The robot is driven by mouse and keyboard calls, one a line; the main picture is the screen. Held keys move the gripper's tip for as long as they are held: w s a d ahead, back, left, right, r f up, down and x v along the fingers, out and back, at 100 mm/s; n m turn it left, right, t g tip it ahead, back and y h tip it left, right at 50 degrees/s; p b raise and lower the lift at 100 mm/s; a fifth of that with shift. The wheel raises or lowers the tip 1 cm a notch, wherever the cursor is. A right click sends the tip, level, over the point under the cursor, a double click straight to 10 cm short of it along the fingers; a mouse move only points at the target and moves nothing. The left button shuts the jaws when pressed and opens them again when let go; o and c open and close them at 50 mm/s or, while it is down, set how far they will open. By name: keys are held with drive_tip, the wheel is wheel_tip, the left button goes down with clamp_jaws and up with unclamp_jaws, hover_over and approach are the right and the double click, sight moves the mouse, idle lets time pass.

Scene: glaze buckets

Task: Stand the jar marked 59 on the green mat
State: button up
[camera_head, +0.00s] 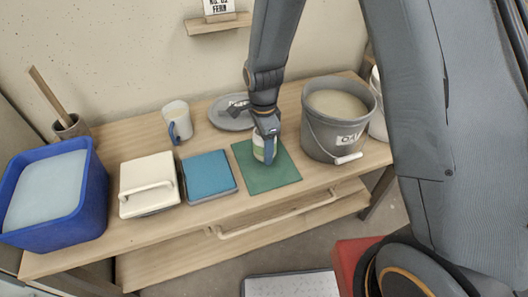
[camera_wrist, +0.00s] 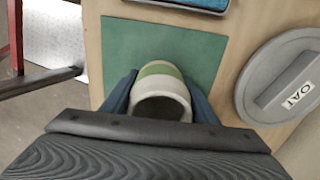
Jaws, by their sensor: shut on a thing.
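A pale jar with a green band (camera_wrist: 160,78) is between the two fingers of my gripper (camera_wrist: 160,108) in the wrist view. Its open mouth faces the camera. My gripper (camera_head: 266,135) is shut on it, and the jar (camera_head: 262,150) looks upright over the green mat (camera_head: 270,178). The mat also shows in the wrist view (camera_wrist: 120,45). I cannot tell whether the jar's base touches the mat. No number is readable on the jar; my gripper hides part of it.
Right of the mat stands a grey bucket (camera_head: 320,132) with a label. Behind is a grey lid (camera_head: 225,119), marked in the wrist view (camera_wrist: 255,95). Left are a blue box (camera_head: 209,174), a white lidded container (camera_head: 135,197), a mug (camera_head: 176,115) and a blue tub (camera_head: 90,205).

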drive_tip(key=shift+f, duration=1.25)
drive_tip(key=shift+f, duration=0.1)
drive_tip(key=o, duration=1.3)
wheel_tip(320, 180, up, 12)
drive_tip(key=shift+s+d+r+n+b, duration=0.1)
drive_tip(key=shift+s+d+r+n, duration=0.85)
drive_tip(key=shift+s+d+n, duration=1.55)
drive_tip(key=shift+s+d+r+n+b, duration=0.15)
drive_tip(key=shift+s+d+r+n, duration=0.8)
drive_tip(key=shift+s+d+n, duration=1.6)
drive_tip(key=shift+s+d+r+n+b, duration=0.1)
drive_tip(key=shift+s+d+r+n, duration=0.85)
drive_tip(key=shift+s+d+n, duration=1.5)
